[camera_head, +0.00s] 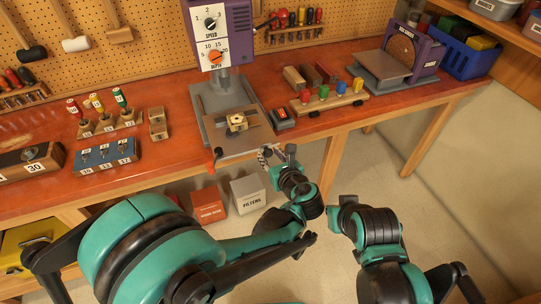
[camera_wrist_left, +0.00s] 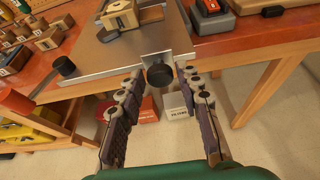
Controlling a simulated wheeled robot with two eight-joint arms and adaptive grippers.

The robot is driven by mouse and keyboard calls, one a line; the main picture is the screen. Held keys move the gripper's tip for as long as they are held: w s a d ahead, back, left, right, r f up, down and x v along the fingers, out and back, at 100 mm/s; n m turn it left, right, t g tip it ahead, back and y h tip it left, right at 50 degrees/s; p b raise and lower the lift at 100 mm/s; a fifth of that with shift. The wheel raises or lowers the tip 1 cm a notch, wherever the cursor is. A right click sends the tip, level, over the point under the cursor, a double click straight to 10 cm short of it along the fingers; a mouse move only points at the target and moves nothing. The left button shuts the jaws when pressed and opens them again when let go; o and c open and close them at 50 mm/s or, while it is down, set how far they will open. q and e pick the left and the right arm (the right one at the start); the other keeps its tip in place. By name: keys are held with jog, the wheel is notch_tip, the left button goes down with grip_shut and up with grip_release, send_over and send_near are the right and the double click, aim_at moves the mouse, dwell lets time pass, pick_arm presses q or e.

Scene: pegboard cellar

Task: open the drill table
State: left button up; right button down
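The drill press's grey table (camera_head: 213,128) juts over the bench's front edge, with a wooden block in a fixture (camera_head: 237,121) on top. My left gripper (camera_head: 276,156) is at that front edge. In the wrist view its fingers (camera_wrist_left: 158,103) are spread on both sides of the knob, with gaps visible. The knob is hard to make out in the head view. My right arm shows at lower right; I see no fingers of its gripper.
A red-tipped handle (camera_head: 212,165) sticks out left of the table. A numbered blue block (camera_head: 107,153) stands left. Below are a red bin (camera_head: 209,206) and a white FILTERS bin (camera_head: 248,194).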

pick_arm(q)
notch_tip(320, 180, up, 10)
dwell(0.5)
dwell(0.3)
